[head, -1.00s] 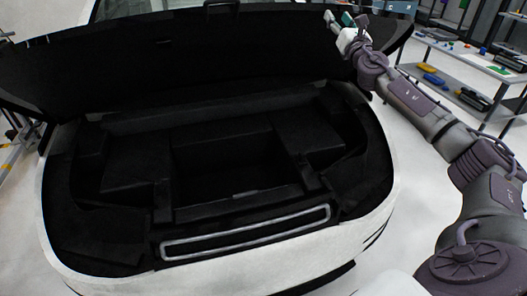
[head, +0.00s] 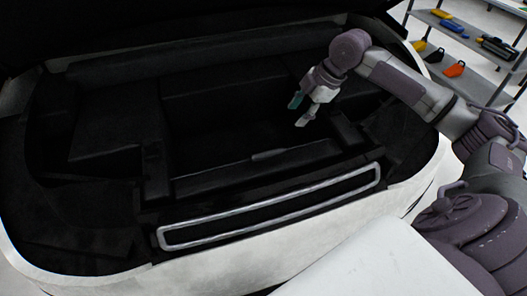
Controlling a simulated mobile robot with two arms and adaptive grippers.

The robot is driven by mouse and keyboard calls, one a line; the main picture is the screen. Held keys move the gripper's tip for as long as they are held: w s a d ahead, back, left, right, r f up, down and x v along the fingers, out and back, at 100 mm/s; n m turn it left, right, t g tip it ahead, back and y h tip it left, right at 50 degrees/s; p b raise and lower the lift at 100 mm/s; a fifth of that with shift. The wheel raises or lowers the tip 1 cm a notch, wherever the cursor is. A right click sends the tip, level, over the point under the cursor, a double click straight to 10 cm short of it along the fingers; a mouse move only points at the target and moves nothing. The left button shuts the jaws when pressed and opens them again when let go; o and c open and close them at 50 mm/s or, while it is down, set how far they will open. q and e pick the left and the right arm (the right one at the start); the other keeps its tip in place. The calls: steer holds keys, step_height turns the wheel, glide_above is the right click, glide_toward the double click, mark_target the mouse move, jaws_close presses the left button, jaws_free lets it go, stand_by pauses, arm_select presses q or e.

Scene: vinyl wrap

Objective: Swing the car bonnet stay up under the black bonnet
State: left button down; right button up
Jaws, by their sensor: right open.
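The black bonnet (head: 180,22) is raised and spans the top of the head view; its upper part is out of frame. My right gripper (head: 298,112) is open and empty. It hangs fingers-down over the right part of the black front bay of the white car, below the bonnet. I cannot make out the stay against the dark bay. A small grey bar (head: 268,155) shows at the front lip of the bay's middle well; I cannot tell what it is. My left gripper is not in view.
The bay's front edge carries a long light-rimmed slot (head: 270,207). The white car body (head: 225,262) curves around the bay. A grey shelf unit (head: 470,70) with coloured tools stands at the upper right, behind my right arm.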

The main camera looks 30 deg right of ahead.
mark_target(272, 152)
steer(key=shift+g+y, duration=0.4)
steer(key=x, duration=0.4)
steer(key=s+a+x, duration=0.1)
steer(key=x, duration=0.4)
steer(key=s+x, duration=0.1)
steer(key=x, duration=0.4)
steer(key=shift+a+f, duration=0.2)
steer(key=shift+a, duration=0.3)
jaws_close()
